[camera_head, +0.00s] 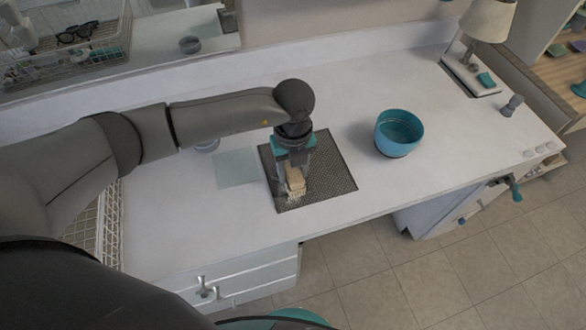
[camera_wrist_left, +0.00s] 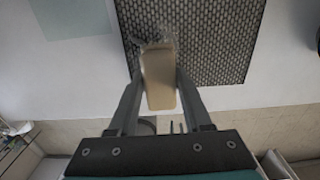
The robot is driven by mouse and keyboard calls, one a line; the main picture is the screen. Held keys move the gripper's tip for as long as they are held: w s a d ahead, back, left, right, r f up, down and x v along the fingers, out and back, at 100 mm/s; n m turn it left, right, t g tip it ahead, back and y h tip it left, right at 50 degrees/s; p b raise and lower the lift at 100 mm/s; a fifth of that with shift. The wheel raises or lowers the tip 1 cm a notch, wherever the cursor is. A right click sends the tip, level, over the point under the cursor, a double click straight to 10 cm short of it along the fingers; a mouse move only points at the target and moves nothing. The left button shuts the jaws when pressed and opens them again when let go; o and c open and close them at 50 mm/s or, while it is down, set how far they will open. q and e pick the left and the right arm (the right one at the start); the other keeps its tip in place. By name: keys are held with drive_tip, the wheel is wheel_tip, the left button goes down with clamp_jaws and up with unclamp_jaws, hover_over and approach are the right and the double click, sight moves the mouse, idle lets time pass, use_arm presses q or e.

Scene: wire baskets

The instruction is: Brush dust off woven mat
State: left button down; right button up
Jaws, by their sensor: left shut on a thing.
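The woven mat (camera_head: 335,180) is dark and lies flat on the white counter; it also shows in the left wrist view (camera_wrist_left: 222,35). My left gripper (camera_head: 290,178) is over the left part of the mat and points down. It is shut on a wooden brush (camera_head: 295,180) with pale bristles. In the left wrist view the brush's tan handle (camera_wrist_left: 160,82) sits between the two fingers, and its bristles are at or just above the mat; contact is unclear. Greyish specks, perhaps dust, show on the mat by the bristles. My right gripper is not in view.
A blue bowl (camera_head: 399,134) stands right of the mat. A pale greenish square sheet (camera_head: 236,168) lies left of it. A lamp (camera_head: 487,22) stands on a tray at the far right. A wire basket (camera_head: 108,235) is at the lower left. The counter's front edge (camera_head: 400,200) is close to the mat.

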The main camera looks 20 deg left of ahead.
use_arm(q)
drive_tip(key=shift+s+a+p, duration=0.15)
drive_tip(key=shift+a+p, duration=0.15)
drive_tip(key=shift+a, duration=1)
drive_tip(key=shift+s+a+p, duration=0.15)
drive_tip(key=shift+a+p, duration=0.1)
drive_tip(key=shift+a, duration=1)
drive_tip(key=shift+f+b, duration=0.7)
drive_tip(key=shift+f, duration=0.2)
drive_tip(key=shift+w+d+b, duration=0.4)
drive_tip(key=shift+w+d, duration=0.2)
drive_tip(key=shift+d, duration=0.3)
drive_tip(key=shift+w+d+b, duration=0.35)
drive_tip(key=shift+w+d, duration=0.2)
drive_tip(key=shift+d, duration=0.3)
drive_tip(key=shift+w+d, duration=0.1)
